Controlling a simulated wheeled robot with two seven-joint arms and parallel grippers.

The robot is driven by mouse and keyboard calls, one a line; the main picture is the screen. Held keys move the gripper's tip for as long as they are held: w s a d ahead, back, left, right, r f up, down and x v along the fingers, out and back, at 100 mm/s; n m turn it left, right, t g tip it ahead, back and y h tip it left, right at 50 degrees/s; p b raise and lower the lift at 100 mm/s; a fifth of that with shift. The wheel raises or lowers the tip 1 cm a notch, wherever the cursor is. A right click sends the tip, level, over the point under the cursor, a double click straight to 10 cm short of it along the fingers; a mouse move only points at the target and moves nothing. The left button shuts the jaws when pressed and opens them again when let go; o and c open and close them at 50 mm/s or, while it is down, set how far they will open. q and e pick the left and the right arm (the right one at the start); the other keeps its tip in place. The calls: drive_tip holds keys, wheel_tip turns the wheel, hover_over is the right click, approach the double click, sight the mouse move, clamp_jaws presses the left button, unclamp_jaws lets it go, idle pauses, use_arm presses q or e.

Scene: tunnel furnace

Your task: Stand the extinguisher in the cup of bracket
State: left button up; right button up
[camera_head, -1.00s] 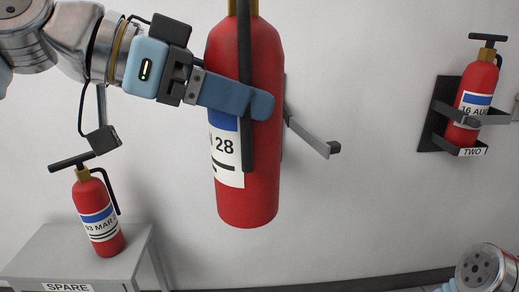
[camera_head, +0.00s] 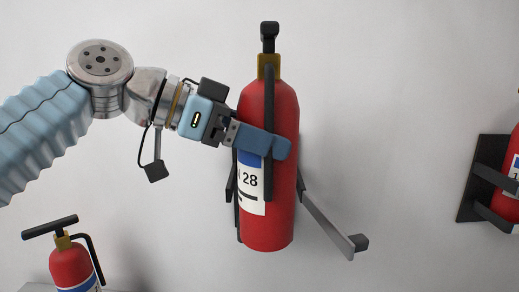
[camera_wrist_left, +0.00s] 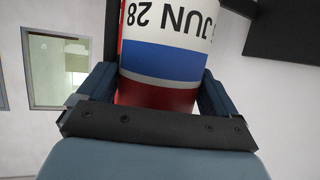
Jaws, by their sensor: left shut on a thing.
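The red extinguisher (camera_head: 270,215) hangs upright in front of the wall, with a black handle on top and a label reading "28". My left gripper (camera_head: 268,143) is shut around its body at mid-height. In the left wrist view the extinguisher (camera_wrist_left: 165,60) sits between the two blue fingers (camera_wrist_left: 155,92), its label reading "JUN 28". Behind it is a wall bracket, whose grey arm (camera_head: 328,222) swings out to the lower right and ends in a black block. Dark bracket parts also show at the extinguisher's left edge. The bracket's cup is hidden. My right gripper is out of view.
A second extinguisher (camera_head: 70,265) stands at the lower left, cut off by the frame. At the right edge another extinguisher (camera_head: 513,165) sits in a black bracket (camera_head: 482,180). The wall between the two brackets is clear.

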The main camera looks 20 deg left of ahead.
use_arm(q)
drive_tip(key=w+a+p, duration=0.3)
drive_tip(key=w+a, duration=0.1)
drive_tip(key=w, duration=0.8)
wheel_tip(320, 180, down, 6)
drive_tip(key=w+b, duration=0.1)
drive_tip(key=shift+f, duration=0.25)
drive_tip(key=shift+d+f, duration=0.1)
drive_tip(key=shift+f, duration=0.1)
drive_tip(key=o, duration=1.7)
drive_tip(key=shift+f, duration=0.15)
drive_tip(key=v, duration=1.2)
drive_tip(key=shift+w, duration=0.1)
